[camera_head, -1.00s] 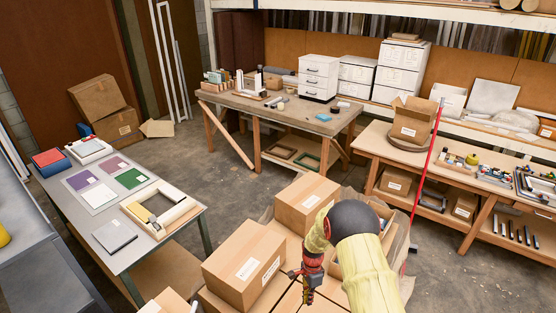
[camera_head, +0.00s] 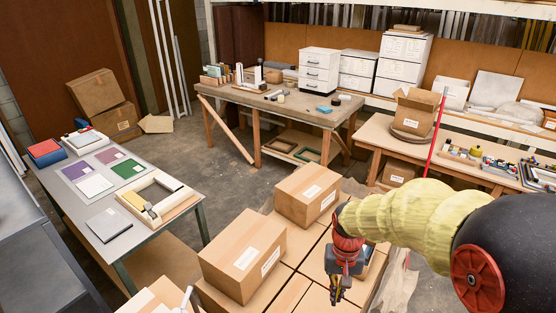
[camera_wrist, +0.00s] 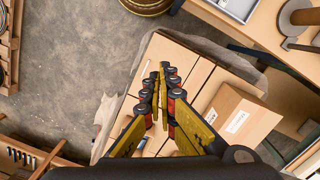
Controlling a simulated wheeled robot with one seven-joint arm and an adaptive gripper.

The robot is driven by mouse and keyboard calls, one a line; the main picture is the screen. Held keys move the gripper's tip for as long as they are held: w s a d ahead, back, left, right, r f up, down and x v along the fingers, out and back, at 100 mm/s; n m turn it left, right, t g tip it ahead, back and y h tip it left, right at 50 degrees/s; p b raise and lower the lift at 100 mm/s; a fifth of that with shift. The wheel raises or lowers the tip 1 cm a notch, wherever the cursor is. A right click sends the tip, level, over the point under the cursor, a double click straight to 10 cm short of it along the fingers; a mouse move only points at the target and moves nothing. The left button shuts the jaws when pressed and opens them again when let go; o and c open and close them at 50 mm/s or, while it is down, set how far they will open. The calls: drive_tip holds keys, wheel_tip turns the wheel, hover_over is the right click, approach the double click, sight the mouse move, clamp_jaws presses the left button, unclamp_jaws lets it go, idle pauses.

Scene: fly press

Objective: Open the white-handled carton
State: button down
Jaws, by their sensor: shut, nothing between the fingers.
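A carton (camera_head: 150,299) is cut off by the bottom edge of the head view, left of the other boxes. A thin white handle-like piece (camera_head: 186,297) stands up at its right side; how it joins the carton is hidden. I cannot tell this carton in the wrist view. My gripper (camera_head: 338,298) points down over the low layer of cardboard boxes, right of the carton and well apart from it. In the wrist view my gripper (camera_wrist: 160,75) has its fingertips together, with nothing held, above the box tops.
Two taller closed boxes, one nearer (camera_head: 243,258) and one farther (camera_head: 308,195), stand on the box layer (camera_head: 290,297) left of my gripper. A grey table (camera_head: 75,205) is at the left. A workbench (camera_head: 285,105) stands behind. A red pole (camera_head: 435,135) stands at the right.

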drive_tip(key=s+d+r+t+b, duration=0.1)
drive_tip(key=s+r+t+b, duration=0.1)
drive_tip(key=s+b, duration=0.5)
drive_tip(key=s+d+r+n+t+b, duration=0.1)
drive_tip(key=s+d+r+t+b, duration=0.1)
drive_tip(key=s+t+b, duration=0.2)
drive_tip(key=s+b, duration=0.2)
drive_tip(key=s, duration=0.2)
drive_tip(key=shift+s+r+t+b, duration=0.3)
drive_tip(key=shift+s+r+b, duration=0.05)
drive_tip(key=shift+s+r, duration=0.05)
drive_tip(key=shift+w, duration=0.1)
